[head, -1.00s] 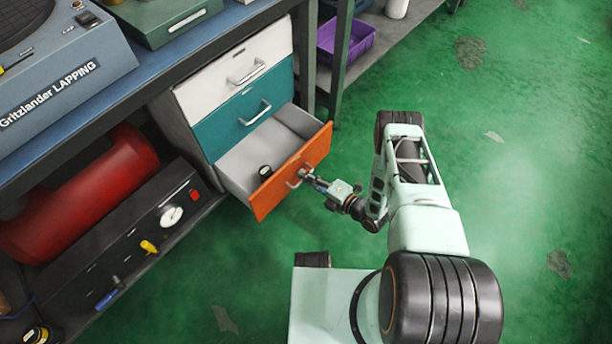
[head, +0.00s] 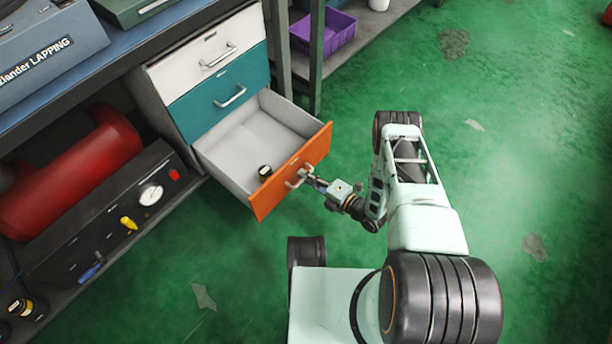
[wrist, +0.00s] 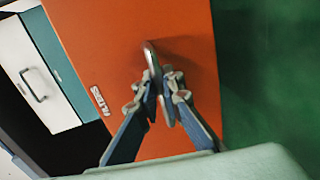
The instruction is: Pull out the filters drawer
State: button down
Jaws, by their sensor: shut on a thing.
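The filters drawer is the bottom one of the cabinet, with an orange front (head: 300,170) and a grey inside. In the wrist view the orange front (wrist: 110,45) bears a white label (wrist: 100,101) that looks like "FILTERS". My gripper (head: 308,178) is at the drawer's front and shut on its metal handle. In the wrist view both fingers (wrist: 161,92) close around the handle (wrist: 152,60), hiding part of it.
Above it, a teal drawer (head: 222,98) and a white drawer (head: 208,52) are shut. A red cylinder (head: 75,175) and a black gauge panel (head: 115,215) sit on the shelf at left. A purple bin (head: 325,32) stands behind. Green floor (head: 520,150) is clear at right.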

jog(key=shift+s+d, duration=0.15)
jog(key=shift+d, duration=0.05)
dwell(0.3)
jog(key=c, duration=2.3)
grip_release()
jog(key=shift+c, duration=0.2)
jog(key=shift+r, duration=0.1)
